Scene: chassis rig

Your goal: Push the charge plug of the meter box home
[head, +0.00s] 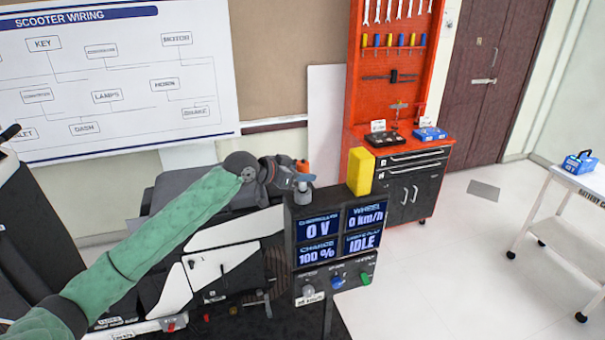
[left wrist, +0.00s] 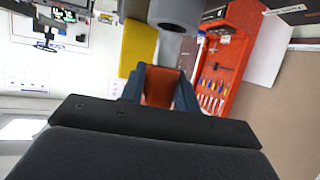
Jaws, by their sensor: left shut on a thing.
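The meter box (head: 333,237) is a dark upright box with lit readouts: 0 V, 0 km/h, 100 % and IDLE. Its lower front has a pale plug or knob (head: 308,291), a blue one (head: 337,281) and a green one (head: 365,278); their small labels are unreadable, so I cannot tell which is the charge plug. My left gripper (head: 298,172) is above the box's top left, shut on an orange piece (left wrist: 160,86). A grey cylinder (left wrist: 178,12) is close beyond the fingers in the left wrist view. My right gripper is not in view.
A yellow block (head: 360,171) stands up at the box's top right. The scooter (head: 215,262) with white panels is left of the box. An orange tool cabinet (head: 385,95) stands behind. A white cart (head: 575,195) is at right, with clear floor between.

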